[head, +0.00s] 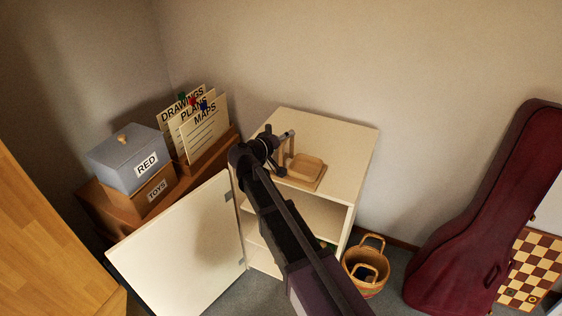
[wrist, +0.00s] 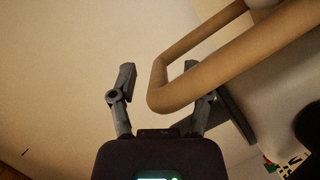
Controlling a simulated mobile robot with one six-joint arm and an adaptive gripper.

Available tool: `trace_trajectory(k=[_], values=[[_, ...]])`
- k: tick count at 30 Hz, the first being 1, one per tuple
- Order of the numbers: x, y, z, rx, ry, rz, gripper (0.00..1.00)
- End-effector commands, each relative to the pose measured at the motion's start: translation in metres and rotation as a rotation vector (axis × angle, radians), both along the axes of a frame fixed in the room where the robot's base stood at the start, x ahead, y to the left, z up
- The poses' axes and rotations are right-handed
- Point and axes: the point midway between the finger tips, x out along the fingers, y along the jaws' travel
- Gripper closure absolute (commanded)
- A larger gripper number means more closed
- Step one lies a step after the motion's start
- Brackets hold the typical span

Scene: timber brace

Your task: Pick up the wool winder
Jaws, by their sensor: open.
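The wool winder (head: 305,168) is a light wooden piece with a flat base, standing on top of the cream cabinet (head: 345,133). My gripper (head: 283,142) is at its left side, above the cabinet top, and partly hides it. In the wrist view my gripper (wrist: 160,72) is open. A bent wooden bar (wrist: 170,75), which looks like part of the winder, has its corner between the two fingers in the picture. The bar crosses in front of the right finger and hides part of it. I cannot tell whether they touch.
The cabinet's door (head: 180,245) hangs open to the left. A grey box marked RED (head: 125,160), a TOYS box (head: 153,190) and card signs (head: 200,125) stand left. A basket (head: 366,270), a dark red instrument case (head: 470,220) and a chessboard (head: 530,265) are right.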

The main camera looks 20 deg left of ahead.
Motion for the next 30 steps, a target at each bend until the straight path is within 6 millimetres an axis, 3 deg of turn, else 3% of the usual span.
trace_trajectory(k=[17, 24, 30], values=[[0.0014, -0.0001, -0.0002, 0.000, 0.000, 0.002, 0.38], [0.0014, -0.0001, -0.0003, 0.000, 0.000, 0.001, 1.00], [0.0016, -0.0002, 0.0007, -0.002, -0.003, 0.002, 1.00]])
